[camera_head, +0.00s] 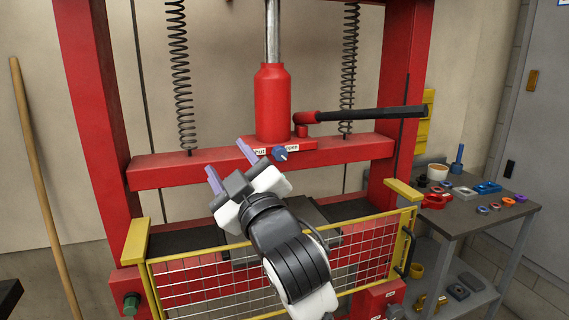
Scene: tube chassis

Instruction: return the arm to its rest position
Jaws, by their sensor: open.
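My gripper (229,166) is in the middle of the view, at the end of my white and black arm, which reaches up from the bottom. Its two purple-grey fingers are apart and I see nothing between them. The fingers point up and left, in front of the red crossbeam (160,172) of a press. The right finger appears near a small blue knob (280,153) and labels on the beam. I cannot tell whether it touches anything. My arm hides part of the yellow mesh guard (190,290) and the press bed behind it.
A red bottle jack (272,100) with a black lever handle (375,114) stands on the crossbeam between two springs. At right, a grey table (465,215) holds a cup (437,172) and several small coloured parts. A wooden pole (45,190) leans at left. The wall beside the pole is bare.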

